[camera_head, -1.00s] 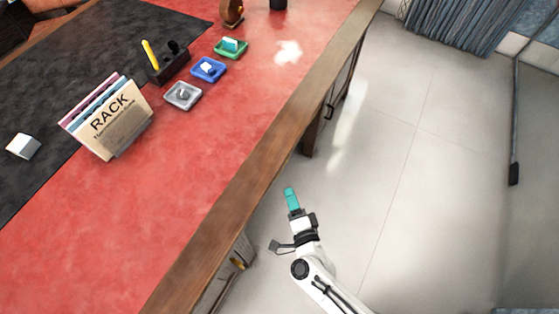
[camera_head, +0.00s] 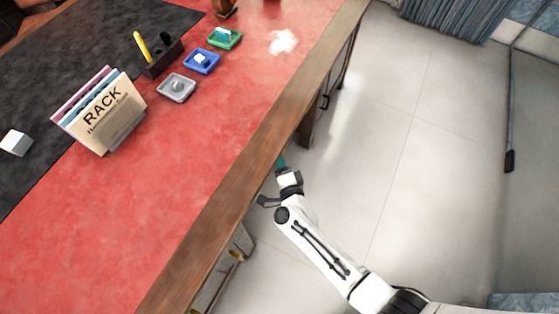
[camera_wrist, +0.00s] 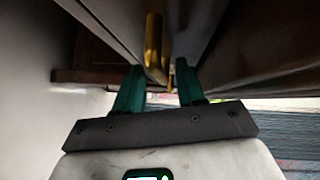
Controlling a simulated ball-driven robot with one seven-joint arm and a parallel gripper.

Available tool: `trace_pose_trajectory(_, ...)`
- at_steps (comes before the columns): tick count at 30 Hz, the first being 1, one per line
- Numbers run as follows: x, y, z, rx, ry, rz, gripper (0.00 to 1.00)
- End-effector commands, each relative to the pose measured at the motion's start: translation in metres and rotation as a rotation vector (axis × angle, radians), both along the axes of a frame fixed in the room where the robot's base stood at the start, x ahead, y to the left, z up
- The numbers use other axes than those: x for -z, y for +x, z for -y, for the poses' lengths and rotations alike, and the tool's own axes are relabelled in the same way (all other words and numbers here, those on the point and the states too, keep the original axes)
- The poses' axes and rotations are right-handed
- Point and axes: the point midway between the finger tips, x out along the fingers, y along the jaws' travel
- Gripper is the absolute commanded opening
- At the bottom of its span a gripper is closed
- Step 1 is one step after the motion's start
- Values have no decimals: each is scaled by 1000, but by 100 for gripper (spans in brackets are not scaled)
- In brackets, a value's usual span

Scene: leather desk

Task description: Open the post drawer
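In the wrist view the two teal fingers of my gripper (camera_wrist: 160,80) are apart. A brass bar handle (camera_wrist: 154,45) on the desk's drawer front runs down between them in the picture; I cannot tell whether either finger touches it. A brass handle (camera_head: 237,256) shows on the near pedestal under the desk top. No label tells which drawer is the post drawer, and no drawer visibly stands open.
The wooden desk edge (camera_head: 235,190) overhangs the drawer fronts beside my arm. On the red top are a file rack (camera_head: 105,118), a grey tray (camera_head: 176,88), a blue tray (camera_head: 202,62) and a green tray (camera_head: 225,38). Open floor (camera_head: 400,180) lies right.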

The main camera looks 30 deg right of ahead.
Motion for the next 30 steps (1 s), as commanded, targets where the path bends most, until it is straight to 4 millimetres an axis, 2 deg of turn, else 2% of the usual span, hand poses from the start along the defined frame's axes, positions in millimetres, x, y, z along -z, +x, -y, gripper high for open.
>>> trace_pose_trajectory(7,0,0,0,0,0,-1,38)
trace_pose_trajectory(19,0,0,0,0,0,-1,0)
trace_pose_trajectory(30,1,0,0,-1,-1,-1,0)
